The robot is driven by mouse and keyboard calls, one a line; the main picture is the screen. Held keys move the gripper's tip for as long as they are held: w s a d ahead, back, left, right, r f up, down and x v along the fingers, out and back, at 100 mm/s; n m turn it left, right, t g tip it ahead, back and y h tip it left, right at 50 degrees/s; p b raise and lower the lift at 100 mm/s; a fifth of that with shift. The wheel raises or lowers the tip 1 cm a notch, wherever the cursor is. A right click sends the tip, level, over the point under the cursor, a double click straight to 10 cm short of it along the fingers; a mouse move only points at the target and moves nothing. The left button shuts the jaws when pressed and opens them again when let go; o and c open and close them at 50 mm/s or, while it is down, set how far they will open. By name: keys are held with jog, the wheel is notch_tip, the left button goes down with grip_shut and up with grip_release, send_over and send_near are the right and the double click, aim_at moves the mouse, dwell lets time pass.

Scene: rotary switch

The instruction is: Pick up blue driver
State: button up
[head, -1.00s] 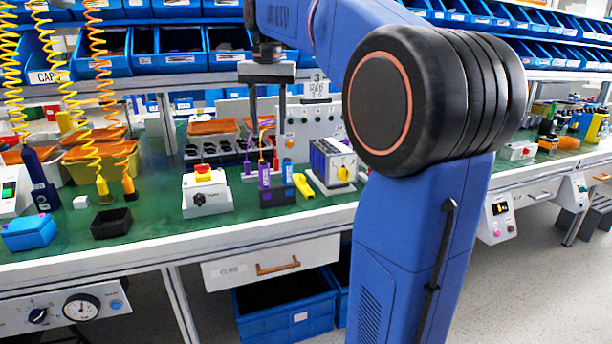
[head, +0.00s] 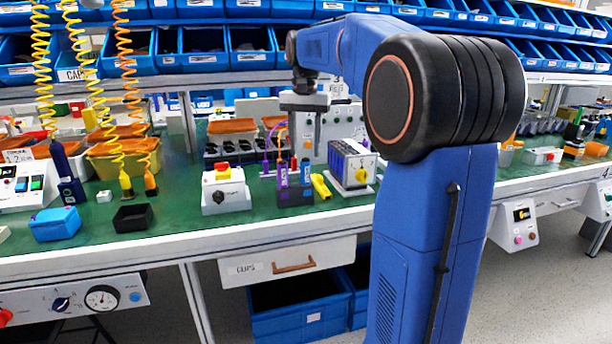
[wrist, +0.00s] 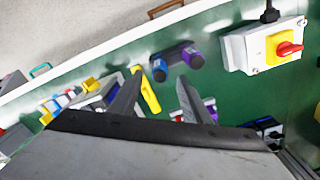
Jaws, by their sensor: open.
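The blue driver (head: 306,172) stands upright in a dark holder (head: 296,197) on the green bench, beside a purple driver (head: 283,176). In the wrist view the blue driver (wrist: 160,70) is seen from above as a round handle end, left of the purple one (wrist: 195,61). My gripper (head: 304,150) points down above the holder, its two fingers apart and empty. In the wrist view the open fingertips (wrist: 159,80) appear below and to either side of the blue driver. Its lower part is hidden in the holder.
A white box with a yellow-red rotary switch (head: 224,188) stands left of the holder. A yellow object (head: 321,186) lies close on the right, before a grey unit with a yellow knob (head: 352,165).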

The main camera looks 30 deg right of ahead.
aim_at(306, 168)
jog(key=shift+w+d+f, duration=0.15)
jog(key=shift+f, duration=1.75)
jog(key=shift+w+d+f, duration=0.1)
jog(key=shift+d+f, duration=0.05)
jog(key=shift+f, duration=1.7)
grip_shut()
